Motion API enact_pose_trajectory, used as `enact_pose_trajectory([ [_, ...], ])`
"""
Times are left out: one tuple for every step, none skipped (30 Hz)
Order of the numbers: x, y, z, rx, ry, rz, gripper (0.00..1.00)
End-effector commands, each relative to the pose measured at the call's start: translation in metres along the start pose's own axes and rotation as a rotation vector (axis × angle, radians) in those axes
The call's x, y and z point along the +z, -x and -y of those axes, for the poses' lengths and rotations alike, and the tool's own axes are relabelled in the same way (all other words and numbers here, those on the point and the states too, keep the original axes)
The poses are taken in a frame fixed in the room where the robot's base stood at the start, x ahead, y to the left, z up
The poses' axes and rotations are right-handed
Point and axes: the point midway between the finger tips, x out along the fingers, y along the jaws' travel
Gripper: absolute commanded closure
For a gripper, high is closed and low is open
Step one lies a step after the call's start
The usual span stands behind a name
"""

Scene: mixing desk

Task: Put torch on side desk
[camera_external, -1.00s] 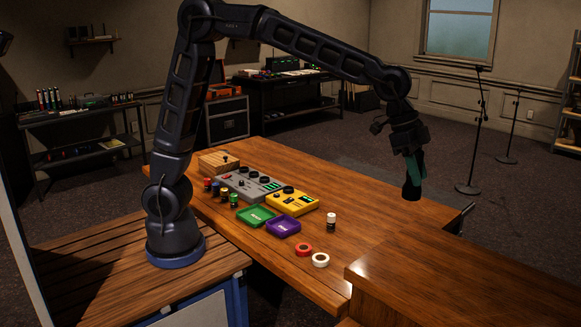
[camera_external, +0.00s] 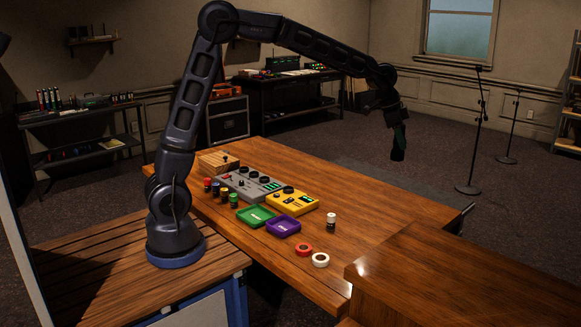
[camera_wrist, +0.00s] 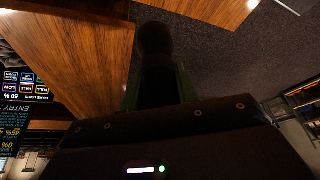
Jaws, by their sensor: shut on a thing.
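My gripper (camera_external: 398,128) is shut on the torch (camera_external: 398,148), a dark torch that hangs downward in the air beyond the far right part of the main desk. In the wrist view the torch (camera_wrist: 155,45) points away from my gripper, its rounded dark end over the desk edge and carpet. The jaws themselves are mostly in shadow. A raised wooden desk surface (camera_external: 450,275) stands at the front right, joining the main desk (camera_external: 370,225); I cannot tell for certain whether it is the side desk. It is bare in the external view.
On the main desk are a grey mixer (camera_external: 250,184), a yellow device (camera_external: 292,201), a green tray (camera_external: 256,216), a purple tray (camera_external: 283,226), a red tape roll (camera_external: 304,249), a white tape roll (camera_external: 320,260) and a small bottle (camera_external: 331,222). Microphone stands (camera_external: 480,130) stand on the floor behind.

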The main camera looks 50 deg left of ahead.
Motion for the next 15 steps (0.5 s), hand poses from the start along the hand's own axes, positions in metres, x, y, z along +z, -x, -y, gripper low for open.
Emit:
enact_pose_trajectory([
  [0.008,0.002,0.02,-0.007,0.019,0.0,0.97],
  [0.013,0.003,0.03,-0.011,0.027,0.0,0.97],
  [0.019,0.004,0.043,-0.015,0.038,-0.001,0.97],
  [0.024,0.005,0.053,-0.019,0.047,0.0,0.97],
  [0.029,0.005,0.063,-0.022,0.054,0.0,0.97],
  [0.036,0.007,0.076,-0.027,0.066,0.0,0.97],
  [0.041,0.008,0.086,-0.03,0.075,0.0,0.97],
  [0.047,0.009,0.096,-0.034,0.083,0.0,0.97],
  [0.055,0.011,0.109,-0.039,0.094,0.0,0.97],
  [0.06,0.012,0.118,-0.042,0.102,0.0,0.97],
  [0.067,0.013,0.128,-0.046,0.111,0.0,0.97],
  [0.074,0.015,0.14,-0.051,0.122,0.0,0.97],
  [0.081,0.017,0.149,-0.055,0.13,0.0,0.97],
  [0.087,0.018,0.158,-0.058,0.138,0.0,0.97],
  [0.096,0.021,0.17,-0.062,0.15,0.0,0.97],
])
